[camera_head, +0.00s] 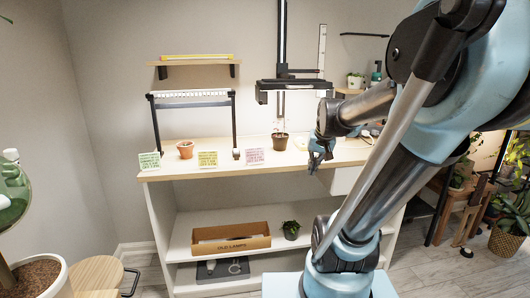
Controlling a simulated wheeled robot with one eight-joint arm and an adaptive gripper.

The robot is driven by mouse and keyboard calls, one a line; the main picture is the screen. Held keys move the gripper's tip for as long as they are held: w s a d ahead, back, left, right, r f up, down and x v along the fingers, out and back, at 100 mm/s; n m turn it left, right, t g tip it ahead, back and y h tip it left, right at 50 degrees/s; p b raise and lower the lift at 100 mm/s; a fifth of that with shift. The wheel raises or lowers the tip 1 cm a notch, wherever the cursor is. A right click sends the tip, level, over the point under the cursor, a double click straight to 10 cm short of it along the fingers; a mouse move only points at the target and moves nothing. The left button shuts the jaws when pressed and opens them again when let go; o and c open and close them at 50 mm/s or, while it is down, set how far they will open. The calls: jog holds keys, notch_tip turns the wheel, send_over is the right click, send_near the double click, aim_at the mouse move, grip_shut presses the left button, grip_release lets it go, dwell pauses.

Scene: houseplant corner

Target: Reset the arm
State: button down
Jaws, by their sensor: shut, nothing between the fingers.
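My arm rises from the lower right and bends back down to the front of the shelf unit. My arm hides part of the bench's right end.
A terracotta pot (185,149) and several note cards (207,159) stand on the bench, under a lamp frame (193,99). Below are an "OLD LAMPS" box (231,239) and a small potted plant (291,229). A stool (95,274) stands lower left. Plants crowd the right edge.

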jog(key=s+d+f+n+g, duration=0.1)
jog(key=s+f, duration=0.4)
jog(key=s, duration=0.3)
jog(key=s+f+n+g+h, duration=0.1)
jog(key=s+f, duration=0.4)
jog(key=s, duration=0.4)
jog(key=shift+d, duration=0.35)
jog(key=shift+f, duration=0.1)
